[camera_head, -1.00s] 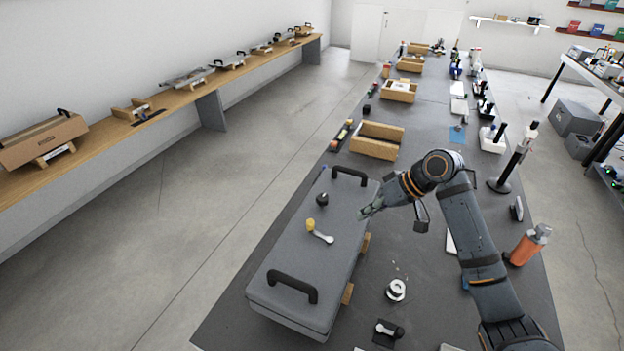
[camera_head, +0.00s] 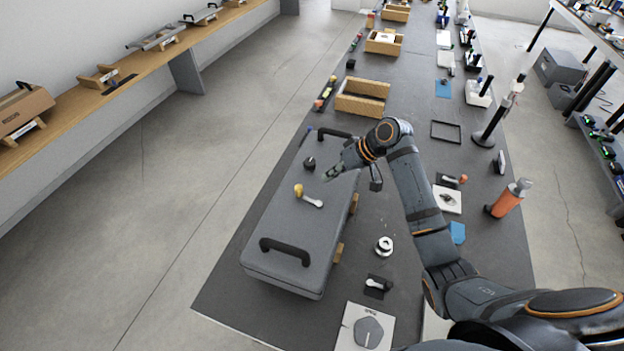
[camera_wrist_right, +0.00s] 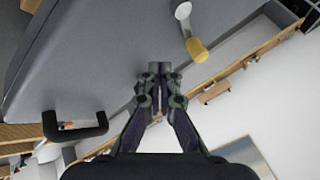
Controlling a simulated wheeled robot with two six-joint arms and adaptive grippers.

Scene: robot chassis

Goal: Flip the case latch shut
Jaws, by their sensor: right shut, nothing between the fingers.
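The closed grey case (camera_head: 285,228) lies on the dark bench, with a black handle near each end of its top. Its latch is a silver lever (camera_head: 313,202) with a yellow knob (camera_head: 299,190), on the middle of the lid. The knob also shows in the right wrist view (camera_wrist_right: 197,49), right of and above my fingertips. My right gripper (camera_head: 332,173) is shut and empty, above the lid just beyond the lever, apart from the knob in the wrist view. Exact height over the lid is hard to tell. My left gripper is out of view.
The black handles (camera_head: 286,250) rise at the lid's ends. Wooden blocks (camera_head: 338,252) flank the case. A silver ring (camera_head: 384,245) and an orange bottle (camera_head: 509,198) stand to the right.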

